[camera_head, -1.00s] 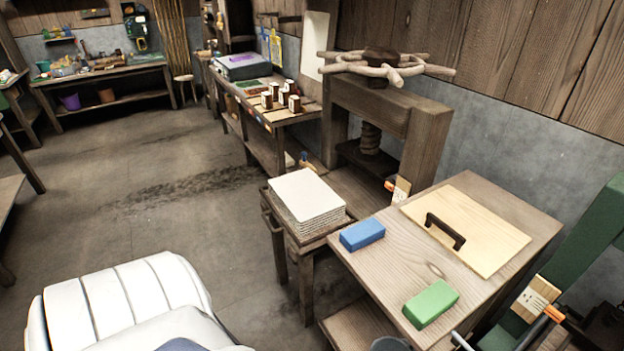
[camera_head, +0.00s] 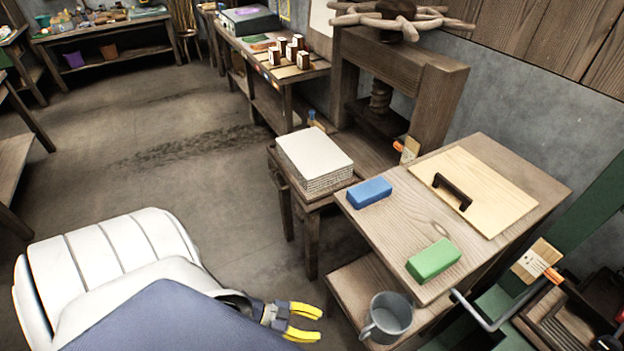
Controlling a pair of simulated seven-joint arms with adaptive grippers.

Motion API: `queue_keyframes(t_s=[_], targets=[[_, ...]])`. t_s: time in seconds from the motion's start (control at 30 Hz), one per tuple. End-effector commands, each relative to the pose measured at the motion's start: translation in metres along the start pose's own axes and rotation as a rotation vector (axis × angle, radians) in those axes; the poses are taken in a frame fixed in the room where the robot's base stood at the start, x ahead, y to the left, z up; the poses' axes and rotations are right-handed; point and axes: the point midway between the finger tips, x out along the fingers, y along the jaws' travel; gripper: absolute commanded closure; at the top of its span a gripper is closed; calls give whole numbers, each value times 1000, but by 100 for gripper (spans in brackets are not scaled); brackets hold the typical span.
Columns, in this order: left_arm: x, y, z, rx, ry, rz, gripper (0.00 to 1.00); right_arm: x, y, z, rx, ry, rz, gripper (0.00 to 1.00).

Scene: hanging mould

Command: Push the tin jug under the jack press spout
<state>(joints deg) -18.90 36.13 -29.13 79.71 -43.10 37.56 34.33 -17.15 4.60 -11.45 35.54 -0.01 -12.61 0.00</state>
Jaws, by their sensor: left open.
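The tin jug (camera_head: 388,316) is a grey metal cup with a handle on its left, upright with its open top showing. It appears to stand on the low wooden shelf (camera_head: 352,284) by the near side of the wooden table. My left gripper (camera_head: 319,324), with yellow fingers, is open and empty to the left of the jug, apart from it. A green frame (camera_head: 590,225) at the right edge may be the jack press. A bent grey metal bar (camera_head: 490,322) is near it; I cannot tell whether it is the spout. My right gripper is not in view.
The wooden table (camera_head: 395,228) bears a blue block (camera_head: 369,192), a green block (camera_head: 433,260) and a board with a dark handle (camera_head: 485,190). A stool holds stacked white sheets (camera_head: 314,158). A wooden screw press (camera_head: 440,105) stands behind. Floor to the left is clear.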

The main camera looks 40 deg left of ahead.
Motion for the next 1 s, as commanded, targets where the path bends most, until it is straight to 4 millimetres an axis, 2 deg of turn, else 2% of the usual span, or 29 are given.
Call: queue_keyframes(t_s=[0.17,0.8,1.0], targets=[[21,0,-1,-2,3,-2,61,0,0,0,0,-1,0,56],[126,-1,0,-1,1,-5,61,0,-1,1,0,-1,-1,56],[150,-1,0,0,0,-5,61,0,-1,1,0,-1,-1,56]])
